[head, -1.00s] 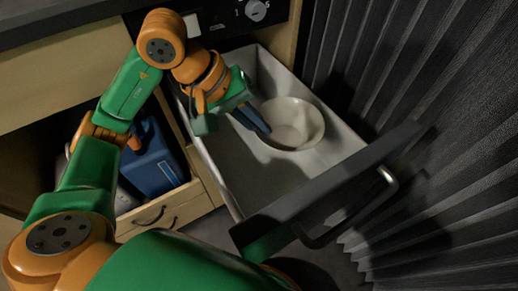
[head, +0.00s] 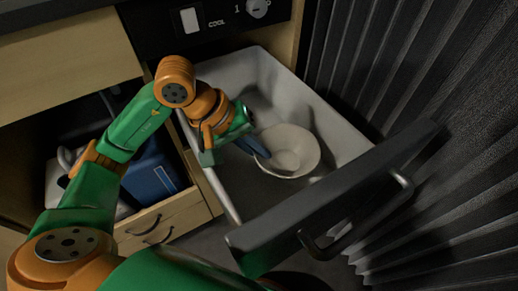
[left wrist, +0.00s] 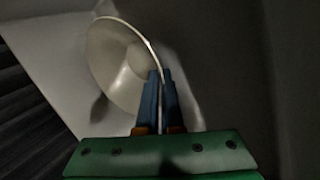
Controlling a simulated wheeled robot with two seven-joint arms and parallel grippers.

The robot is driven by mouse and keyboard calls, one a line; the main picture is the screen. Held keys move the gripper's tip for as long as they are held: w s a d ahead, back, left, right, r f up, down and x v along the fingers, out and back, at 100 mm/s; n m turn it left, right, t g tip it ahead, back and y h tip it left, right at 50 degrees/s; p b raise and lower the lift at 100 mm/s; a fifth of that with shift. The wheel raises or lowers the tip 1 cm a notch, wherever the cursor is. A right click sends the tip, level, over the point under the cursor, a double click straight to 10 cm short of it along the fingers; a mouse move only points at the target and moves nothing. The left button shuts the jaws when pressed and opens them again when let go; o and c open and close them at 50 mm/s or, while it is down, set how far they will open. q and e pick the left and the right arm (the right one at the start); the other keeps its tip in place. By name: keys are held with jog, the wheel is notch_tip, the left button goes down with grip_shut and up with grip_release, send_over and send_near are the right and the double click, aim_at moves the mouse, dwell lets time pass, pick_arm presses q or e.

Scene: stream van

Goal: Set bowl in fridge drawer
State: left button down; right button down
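A round cream-white bowl (head: 289,148) is inside the pulled-out fridge drawer (head: 222,193), between its light grey walls. It also shows in the left wrist view (left wrist: 112,62). My left gripper (head: 252,146) reaches in over the drawer's left wall. In the left wrist view its blue fingers (left wrist: 161,100) are close together on either side of the bowl's rim, so it is shut on the bowl. I cannot tell whether the bowl touches the drawer floor. My right gripper is not in view.
The dark drawer front (head: 335,195) with its handle (head: 355,220) stands toward me. A pleated dark curtain (head: 430,90) is close on the right. An open cupboard on the left holds a blue container (head: 152,175). A control panel (head: 205,25) is behind the drawer.

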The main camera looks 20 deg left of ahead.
pick_arm(q)
jog(key=shift+f, duration=0.1)
jog(key=c, duration=1.1)
grip_release()
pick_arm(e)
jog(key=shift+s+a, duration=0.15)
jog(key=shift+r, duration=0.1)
